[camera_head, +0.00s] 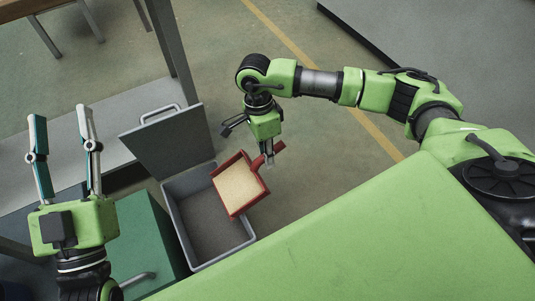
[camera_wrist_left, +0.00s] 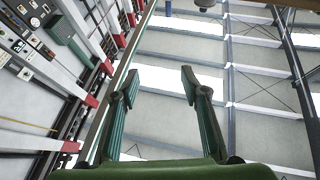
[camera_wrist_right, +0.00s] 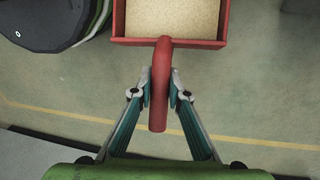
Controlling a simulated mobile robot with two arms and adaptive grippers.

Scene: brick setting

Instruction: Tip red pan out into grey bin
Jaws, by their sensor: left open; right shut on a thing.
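The red pan (camera_head: 264,187) holds a flat layer of pale, grainy material and is over the right part of the open grey bin (camera_head: 226,253). My right gripper (camera_head: 268,160) is shut on the pan's red handle; the handle (camera_wrist_right: 160,90) shows between its fingers in the right wrist view. The pan (camera_wrist_right: 172,43) looks roughly level there, with the material still inside. The grey bin's lid (camera_head: 168,141) stands raised at its back left. The visible bin floor looks empty; part of it is hidden under the pan. My left gripper (camera_head: 62,135) is open, empty and pointing up, left of the bin.
A green box (camera_head: 150,240) with a handle stands directly left of the grey bin. A table (camera_head: 110,15) with a metal leg is at the back left. Open floor (camera_head: 335,150) with a yellow line lies to the right of the bin.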

